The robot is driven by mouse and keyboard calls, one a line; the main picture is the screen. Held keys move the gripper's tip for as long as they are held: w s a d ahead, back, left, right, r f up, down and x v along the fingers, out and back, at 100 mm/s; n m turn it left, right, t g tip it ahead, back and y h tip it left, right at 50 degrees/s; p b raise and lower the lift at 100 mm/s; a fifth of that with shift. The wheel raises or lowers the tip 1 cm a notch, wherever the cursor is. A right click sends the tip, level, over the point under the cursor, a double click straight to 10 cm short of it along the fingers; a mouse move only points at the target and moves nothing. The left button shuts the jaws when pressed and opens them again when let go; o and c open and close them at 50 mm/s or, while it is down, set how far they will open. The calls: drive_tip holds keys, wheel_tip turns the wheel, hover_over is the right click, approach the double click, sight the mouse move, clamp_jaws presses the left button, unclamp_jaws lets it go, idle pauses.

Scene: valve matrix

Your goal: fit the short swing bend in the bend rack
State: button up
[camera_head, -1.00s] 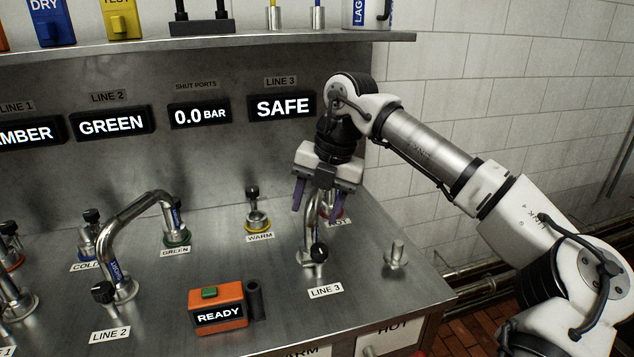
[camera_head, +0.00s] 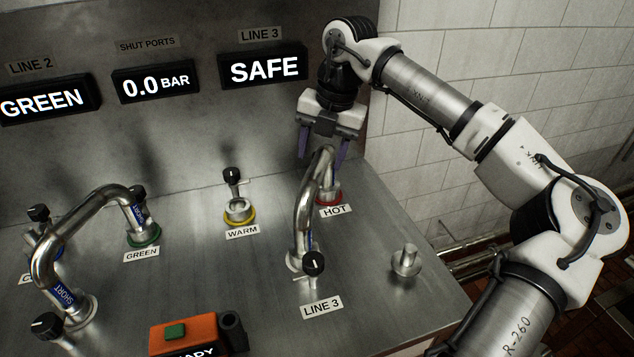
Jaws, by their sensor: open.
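A steel swing bend (camera_head: 303,208) arches from the LINE 3 port to the red-ringed HOT port (camera_head: 329,196) at the back. My gripper (camera_head: 321,160) points down at the top of this bend, with its purple fingers apart on either side of the bend's upper part. I cannot tell whether they touch it. A second bend (camera_head: 90,195) with blue SHORT labels arches from the LINE 2 port to the green-ringed GREEN port (camera_head: 143,237) at left. No label is readable on the LINE 3 bend. I cannot make out a bend rack in this view.
The yellow-ringed WARM port (camera_head: 239,213) stands uncovered between the two bends. A short steel stub (camera_head: 405,260) stands at the right of the bench. An orange box (camera_head: 186,334) lies at the front. Panels (camera_head: 263,67) read SAFE, 0.0 BAR and GREEN. A tiled wall is at right.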

sight(319, 162)
drive_tip(key=shift+w+a+f+p, duration=0.15)
drive_tip(key=shift+f+p, duration=0.1)
drive_tip(key=shift+f, duration=0.55)
drive_tip(key=shift+a+f+p, duration=0.1)
drive_tip(key=shift+f+p, duration=0.15)
drive_tip(key=shift+f, duration=0.5)
drive_tip(key=shift+w+a+f+p, duration=0.15)
drive_tip(key=shift+f+p, duration=0.1)
drive_tip(key=shift+f, duration=0.55)
clamp_jaws()
